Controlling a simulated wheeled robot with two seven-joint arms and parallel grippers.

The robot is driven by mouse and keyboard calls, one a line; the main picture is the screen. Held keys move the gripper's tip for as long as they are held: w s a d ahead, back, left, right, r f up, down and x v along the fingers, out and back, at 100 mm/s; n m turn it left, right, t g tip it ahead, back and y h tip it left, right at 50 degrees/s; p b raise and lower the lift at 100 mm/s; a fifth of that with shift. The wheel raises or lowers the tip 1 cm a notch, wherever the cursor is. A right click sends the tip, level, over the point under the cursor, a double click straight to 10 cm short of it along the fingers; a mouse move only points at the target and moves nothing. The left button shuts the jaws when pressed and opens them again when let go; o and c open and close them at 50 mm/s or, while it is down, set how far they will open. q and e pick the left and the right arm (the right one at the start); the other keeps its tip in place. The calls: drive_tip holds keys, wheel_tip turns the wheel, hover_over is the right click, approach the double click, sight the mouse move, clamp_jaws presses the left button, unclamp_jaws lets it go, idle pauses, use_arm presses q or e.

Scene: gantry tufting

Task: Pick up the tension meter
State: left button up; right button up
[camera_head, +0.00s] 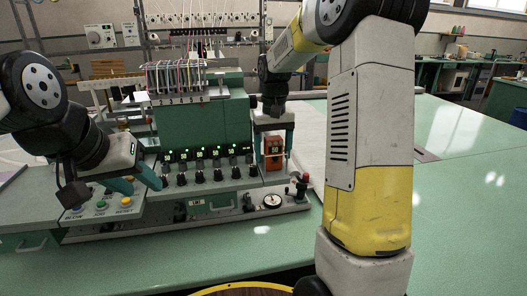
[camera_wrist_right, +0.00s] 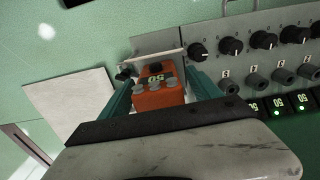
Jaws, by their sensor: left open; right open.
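My left gripper (camera_head: 142,187) is open and empty, above the button panel at the left.
The green machine (camera_head: 200,130) has a row of black knobs and lit displays. A red-topped knob (camera_head: 304,178) and a round gauge (camera_head: 272,201) sit at its front right. A button panel (camera_head: 103,212) lies at left. The green tabletop (camera_head: 460,190) at right is clear.

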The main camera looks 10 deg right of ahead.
drive_tip(key=shift+f, duration=0.25)
clamp_jaws()
drive_tip(key=shift+r, duration=0.1)
